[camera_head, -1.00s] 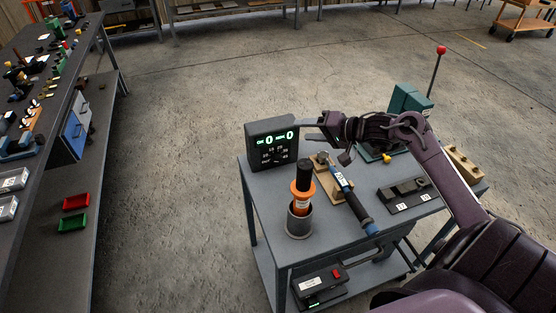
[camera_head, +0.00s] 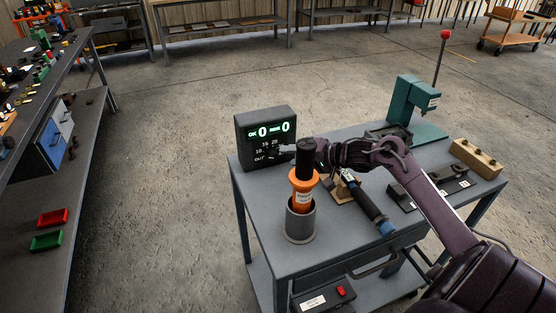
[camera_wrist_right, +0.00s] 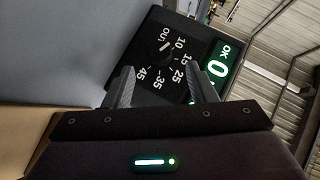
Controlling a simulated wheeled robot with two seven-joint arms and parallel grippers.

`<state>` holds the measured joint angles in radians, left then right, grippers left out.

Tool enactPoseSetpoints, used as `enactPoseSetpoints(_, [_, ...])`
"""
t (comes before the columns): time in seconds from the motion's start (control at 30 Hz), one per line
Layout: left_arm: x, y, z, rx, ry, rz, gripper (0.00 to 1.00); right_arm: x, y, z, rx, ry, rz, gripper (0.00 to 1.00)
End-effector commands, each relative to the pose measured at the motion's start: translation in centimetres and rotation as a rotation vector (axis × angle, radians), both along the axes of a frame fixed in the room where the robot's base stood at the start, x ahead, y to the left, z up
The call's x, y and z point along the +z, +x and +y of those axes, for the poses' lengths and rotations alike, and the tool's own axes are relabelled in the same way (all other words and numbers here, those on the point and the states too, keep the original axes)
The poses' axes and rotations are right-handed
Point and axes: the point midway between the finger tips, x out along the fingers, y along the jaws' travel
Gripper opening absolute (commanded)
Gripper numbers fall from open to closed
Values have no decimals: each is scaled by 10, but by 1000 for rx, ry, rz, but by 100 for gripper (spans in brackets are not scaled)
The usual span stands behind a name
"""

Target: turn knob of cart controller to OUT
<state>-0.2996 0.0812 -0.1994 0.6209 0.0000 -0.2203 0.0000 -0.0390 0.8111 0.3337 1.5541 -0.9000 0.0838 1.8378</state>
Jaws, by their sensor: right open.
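The cart controller (camera_head: 265,137) is a dark box at the cart's back left corner, with a green display reading zeros. Its dial face also shows in the right wrist view (camera_wrist_right: 205,35), turned, with marks OUT, 10, 15, 25, 35 and 45. The dark knob (camera_wrist_right: 161,53) sits amid these marks. A short light pointer line shows on it, but its exact setting is hard to tell. My right gripper (camera_wrist_right: 160,72) is open, its fingers spread before the dial and apart from the knob.
The orange tool stands in a grey cup (camera_head: 300,223) close in front of the controller. A blue-and-black tool (camera_head: 368,208), a green press (camera_head: 415,105) and a wooden block (camera_head: 476,158) are on the grey cart (camera_head: 262,230). A workbench (camera_head: 85,118) stands at left; the floor between is clear.

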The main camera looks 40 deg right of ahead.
Motion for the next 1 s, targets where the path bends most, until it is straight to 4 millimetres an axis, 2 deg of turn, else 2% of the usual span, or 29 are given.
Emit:
enactPoseSetpoints(0.1, [2, 0, -2, 0, -2, -1, 36, -5, 17, 9, -1, 4, -1, 51])
enactPoseSetpoints(0.3, [3, 0, -2, -1, -3, 0, 36, -16, 39, 19, -1, 2, 0, 51])
enactPoseSetpoints(0.5, [3, 0, -2, -1, -3, 0, 36, -20, 47, 24, -1, 0, -1, 51])
enactPoseSetpoints(0.73, [3, 0, -2, -1, -3, 0, 36, -20, 47, 24, -1, 0, -1, 51])
enactPoseSetpoints(1.0, [3, 0, -2, 0, -3, 1, 36, -20, 47, 24, 0, -1, 1, 16])
